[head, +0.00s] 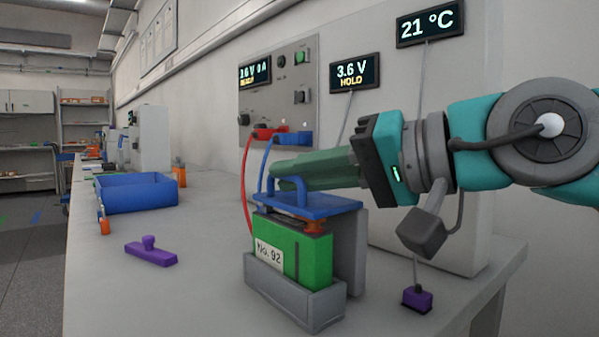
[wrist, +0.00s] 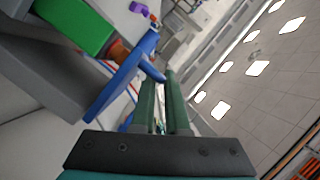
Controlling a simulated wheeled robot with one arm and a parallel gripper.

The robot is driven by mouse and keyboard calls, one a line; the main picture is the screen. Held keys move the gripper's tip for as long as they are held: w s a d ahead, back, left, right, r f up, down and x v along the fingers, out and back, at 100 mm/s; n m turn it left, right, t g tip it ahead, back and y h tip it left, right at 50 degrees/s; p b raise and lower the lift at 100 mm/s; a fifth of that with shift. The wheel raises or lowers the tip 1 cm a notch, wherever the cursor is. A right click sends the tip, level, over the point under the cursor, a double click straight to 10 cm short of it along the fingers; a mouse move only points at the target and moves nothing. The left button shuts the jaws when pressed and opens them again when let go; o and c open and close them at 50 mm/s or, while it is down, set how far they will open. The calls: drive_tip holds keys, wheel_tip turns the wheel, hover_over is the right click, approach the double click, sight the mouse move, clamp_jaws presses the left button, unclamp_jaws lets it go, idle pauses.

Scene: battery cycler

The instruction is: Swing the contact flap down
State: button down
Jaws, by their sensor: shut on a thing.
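The contact flap (head: 325,203) is a blue plate with a looped handle (head: 288,183). It lies about level over the green battery (head: 312,255) labelled No. 92, which stands upright in a grey cradle (head: 290,295). An orange contact (head: 314,227) sits under the flap, close to the battery top; I cannot tell whether it touches. My gripper (head: 278,170) comes in from the right with long green fingers, shut on the flap's handle. In the wrist view the fingers (wrist: 168,80) reach the blue handle (wrist: 152,71), and the flap (wrist: 118,85) is seen nearly edge-on.
A red and a blue lead run from the wall panel (head: 280,85) to the cradle. Displays read 3.6 V HOLD (head: 354,72) and 21 °C. A purple tool (head: 150,252) and a blue bin (head: 135,193) are on the bench at left. A purple block (head: 417,299) lies at right.

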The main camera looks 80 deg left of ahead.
drive_tip(key=shift+f, duration=0.1)
drive_tip(key=c, duration=1.2)
unclamp_jaws()
drive_tip(key=v, duration=0.7)
drive_tip(key=shift+w+d, duration=0.25)
drive_tip(key=shift+d, duration=0.05)
